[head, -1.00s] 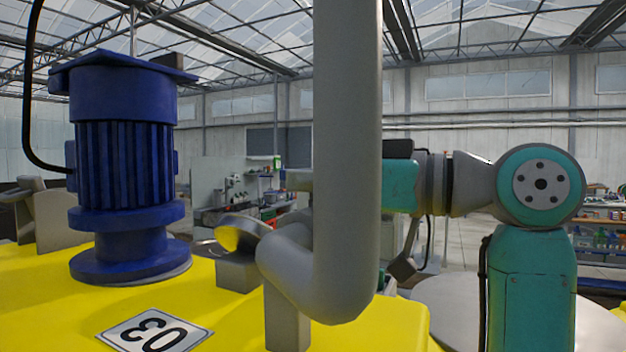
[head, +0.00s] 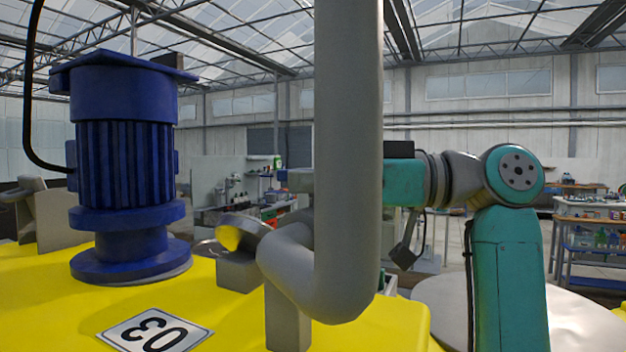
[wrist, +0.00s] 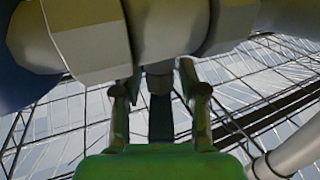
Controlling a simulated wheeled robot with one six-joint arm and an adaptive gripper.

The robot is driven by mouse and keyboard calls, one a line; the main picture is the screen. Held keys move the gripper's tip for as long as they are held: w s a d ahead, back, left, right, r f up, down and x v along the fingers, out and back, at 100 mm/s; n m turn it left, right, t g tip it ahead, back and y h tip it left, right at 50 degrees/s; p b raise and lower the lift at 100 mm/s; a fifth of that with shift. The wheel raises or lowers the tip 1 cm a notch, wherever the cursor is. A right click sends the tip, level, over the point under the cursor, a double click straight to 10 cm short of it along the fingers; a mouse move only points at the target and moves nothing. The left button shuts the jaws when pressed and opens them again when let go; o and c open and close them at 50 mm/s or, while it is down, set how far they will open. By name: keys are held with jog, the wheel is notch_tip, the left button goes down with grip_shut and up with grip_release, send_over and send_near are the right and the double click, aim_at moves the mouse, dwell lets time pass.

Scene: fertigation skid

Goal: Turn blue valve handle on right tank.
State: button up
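In the wrist view the two fingers of my gripper (wrist: 159,95) stand apart, on either side of a short grey stem (wrist: 158,78) and a dark blue-green bar (wrist: 160,120). Gaps show between the fingers and these parts. I cannot tell whether the dark bar is the blue valve handle; no handle is clearly recognisable in either view. A thick, pale grey pipe fitting (wrist: 165,28) lies just beyond the fingertips. In the head view an upright grey pipe hides most of my gripper.
The upright grey pipe (head: 347,150) bends in front of my arm. A blue motor (head: 125,165) stands on the yellow tank top (head: 60,300), with a round gauge (head: 240,233) beside the pipe. A pale round surface (head: 590,320) is at lower right. Shelves (head: 595,235) stand behind.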

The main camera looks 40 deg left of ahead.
jog(key=v, duration=1.2)
jog(key=shift+s+d, duration=0.1)
dwell(0.4)
